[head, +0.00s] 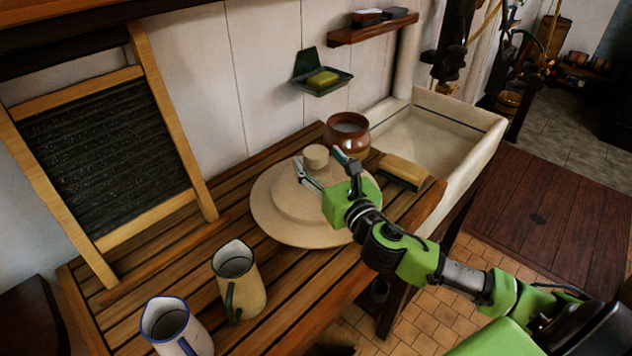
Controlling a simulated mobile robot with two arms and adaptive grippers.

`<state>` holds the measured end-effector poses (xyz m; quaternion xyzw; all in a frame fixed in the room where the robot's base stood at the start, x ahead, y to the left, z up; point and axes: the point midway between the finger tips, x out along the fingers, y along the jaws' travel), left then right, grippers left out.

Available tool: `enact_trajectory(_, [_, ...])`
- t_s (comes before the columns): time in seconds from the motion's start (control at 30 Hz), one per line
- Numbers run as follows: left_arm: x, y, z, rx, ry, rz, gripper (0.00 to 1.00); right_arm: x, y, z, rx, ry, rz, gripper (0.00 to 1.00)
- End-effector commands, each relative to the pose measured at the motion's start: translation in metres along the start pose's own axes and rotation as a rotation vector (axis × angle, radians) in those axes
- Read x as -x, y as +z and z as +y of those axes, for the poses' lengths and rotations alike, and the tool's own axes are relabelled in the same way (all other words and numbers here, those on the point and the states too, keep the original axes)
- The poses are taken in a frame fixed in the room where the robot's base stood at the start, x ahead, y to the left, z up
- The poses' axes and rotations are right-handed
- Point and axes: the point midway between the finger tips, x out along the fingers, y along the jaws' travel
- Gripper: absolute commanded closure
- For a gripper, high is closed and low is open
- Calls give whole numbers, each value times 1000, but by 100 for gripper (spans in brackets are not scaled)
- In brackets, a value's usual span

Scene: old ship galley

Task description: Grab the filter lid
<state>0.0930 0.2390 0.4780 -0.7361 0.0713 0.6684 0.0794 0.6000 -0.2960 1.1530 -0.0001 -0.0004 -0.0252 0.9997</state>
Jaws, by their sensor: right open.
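The filter lid (272,212) is a wide, round, cream disc with a raised middle and a short cylindrical knob (316,157) on top. It lies on the slatted wooden counter. My right gripper (322,168) is open, with its fingers over the lid close to the knob. I cannot tell whether a finger touches the knob. The gripper and forearm hide the right part of the lid. My left gripper is not in view.
A brown pot (347,138) stands behind the lid, and a brush (404,171) lies to its right by the white sink (455,130). Two jugs, one cream (240,283) and one white (178,328), stand at front left. A washboard (100,150) leans on the wall.

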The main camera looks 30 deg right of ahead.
Motion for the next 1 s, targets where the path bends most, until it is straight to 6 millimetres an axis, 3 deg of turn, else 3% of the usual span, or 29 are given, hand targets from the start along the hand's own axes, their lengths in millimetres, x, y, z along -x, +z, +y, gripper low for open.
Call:
enact_trajectory(0.13, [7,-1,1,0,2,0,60,-16,1,0,-2,-1,0,41])
enact_trajectory(0.4, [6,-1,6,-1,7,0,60,-19,-1,1,0,0,1,41])
enact_trajectory(0.47, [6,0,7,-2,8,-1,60,-19,-1,0,0,0,1,54])
enact_trajectory(0.63, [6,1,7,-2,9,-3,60,-18,-1,0,0,0,1,98])
enact_trajectory(1.0, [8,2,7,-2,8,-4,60,-20,6,0,1,0,-9,100])
